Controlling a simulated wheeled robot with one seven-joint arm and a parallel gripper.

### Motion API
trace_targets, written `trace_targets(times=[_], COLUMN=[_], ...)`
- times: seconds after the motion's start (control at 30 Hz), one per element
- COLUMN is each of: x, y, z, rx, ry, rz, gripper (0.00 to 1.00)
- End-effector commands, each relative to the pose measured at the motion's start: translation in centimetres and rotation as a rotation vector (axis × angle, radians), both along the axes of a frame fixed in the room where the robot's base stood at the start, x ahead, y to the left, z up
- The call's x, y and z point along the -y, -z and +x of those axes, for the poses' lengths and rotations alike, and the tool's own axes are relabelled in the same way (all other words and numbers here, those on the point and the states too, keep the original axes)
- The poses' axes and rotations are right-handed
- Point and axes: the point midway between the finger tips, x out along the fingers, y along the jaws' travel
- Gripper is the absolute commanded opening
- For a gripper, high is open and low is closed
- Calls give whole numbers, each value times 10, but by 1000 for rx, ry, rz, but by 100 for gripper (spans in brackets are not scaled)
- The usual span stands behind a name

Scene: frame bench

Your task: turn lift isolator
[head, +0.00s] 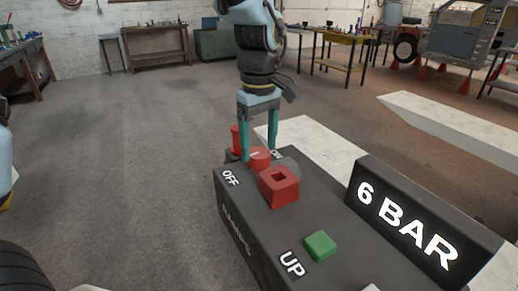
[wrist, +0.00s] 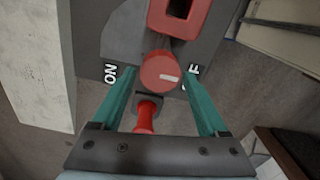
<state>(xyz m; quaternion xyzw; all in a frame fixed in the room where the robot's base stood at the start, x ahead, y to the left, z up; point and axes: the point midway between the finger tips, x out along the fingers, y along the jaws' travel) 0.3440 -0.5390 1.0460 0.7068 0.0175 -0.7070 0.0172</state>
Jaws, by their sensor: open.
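The isolator is a round red knob (head: 260,160) with a white mark, set on a dark control box (head: 240,205) between an ON label (head: 277,154) and an OFF label (head: 230,178). In the wrist view the knob (wrist: 158,69) shows whole, and its white mark points right, towards the partly covered OFF label (wrist: 194,72). The ON label (wrist: 110,74) is on the left there. My gripper (head: 259,153) is open above the box, its two teal fingers on either side of the knob. In the wrist view my gripper (wrist: 158,72) shows gaps between fingers and knob.
A red square block with a hole (head: 280,187) stands close in front of the knob. A red post (wrist: 146,116) is close behind it. A green button (head: 320,245), an UP label (head: 292,264) and a 6 BAR sign (head: 403,218) lie nearer. Pale ramps (head: 450,127) lie right.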

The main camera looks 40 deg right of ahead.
Motion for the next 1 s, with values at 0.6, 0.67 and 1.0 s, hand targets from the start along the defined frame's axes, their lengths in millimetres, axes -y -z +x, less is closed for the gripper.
trace_targets(times=[0.6, 0.67, 1.0], x=[0, 0, 0], y=[-92, -94, -94], z=[0, 0, 0], rx=[1, 1, 1], ry=[-2, -2, -2], rz=[-2, -2, -2], gripper=[77, 77, 77])
